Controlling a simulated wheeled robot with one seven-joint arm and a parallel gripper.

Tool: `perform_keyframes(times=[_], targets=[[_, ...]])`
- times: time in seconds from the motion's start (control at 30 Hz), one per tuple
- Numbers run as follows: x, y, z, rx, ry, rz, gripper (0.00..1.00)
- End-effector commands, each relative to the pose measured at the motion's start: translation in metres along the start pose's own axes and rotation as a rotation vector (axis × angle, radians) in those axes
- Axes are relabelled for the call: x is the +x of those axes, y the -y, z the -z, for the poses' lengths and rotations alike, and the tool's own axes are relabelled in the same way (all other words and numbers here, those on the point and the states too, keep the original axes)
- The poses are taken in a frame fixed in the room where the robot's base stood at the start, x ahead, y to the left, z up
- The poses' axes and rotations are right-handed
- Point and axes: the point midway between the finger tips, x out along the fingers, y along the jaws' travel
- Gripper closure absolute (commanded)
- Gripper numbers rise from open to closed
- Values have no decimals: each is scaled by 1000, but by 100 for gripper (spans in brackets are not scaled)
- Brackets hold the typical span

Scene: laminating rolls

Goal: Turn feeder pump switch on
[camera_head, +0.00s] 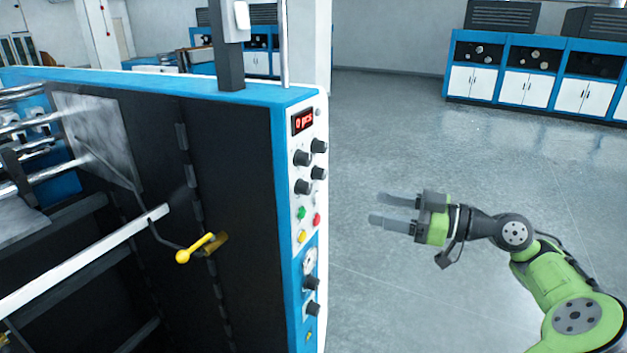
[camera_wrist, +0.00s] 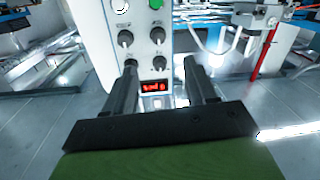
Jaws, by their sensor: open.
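The machine's control panel (camera_head: 308,143) is a narrow white and blue face on the machine's right end. It has a red lit display (camera_head: 303,121), several black knobs (camera_head: 302,158), and green, red and yellow buttons below. Which control is the feeder pump switch I cannot tell. In the wrist view the panel (camera_wrist: 143,13) appears ahead, with black knobs (camera_wrist: 126,38) and the display (camera_wrist: 154,87) between my fingers. My gripper (camera_head: 382,221) is open and empty, apart from the panel, to its right, its fingers pointing toward it. It also shows in the wrist view (camera_wrist: 162,75).
A yellow-handled lever (camera_head: 196,247) sticks out of the machine's dark side. A post with a grey box (camera_head: 236,20) stands on the machine's top. Blue and white cabinets (camera_head: 535,82) line the back wall. The grey floor (camera_head: 400,120) right of the machine is clear.

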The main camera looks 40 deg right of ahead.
Motion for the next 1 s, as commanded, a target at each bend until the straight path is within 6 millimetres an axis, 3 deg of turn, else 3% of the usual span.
perform_keyframes(times=[0.07, 0.13, 0.7, 0.83, 1.0], targets=[[-14, -2, 6, -29, -33, -23, 44], [-9, -2, 6, -33, -37, -23, 44], [124, -4, 8, -25, -31, -20, 44], [139, -5, 9, -26, -31, -22, 44], [144, -5, 8, -25, -30, -24, 44]])
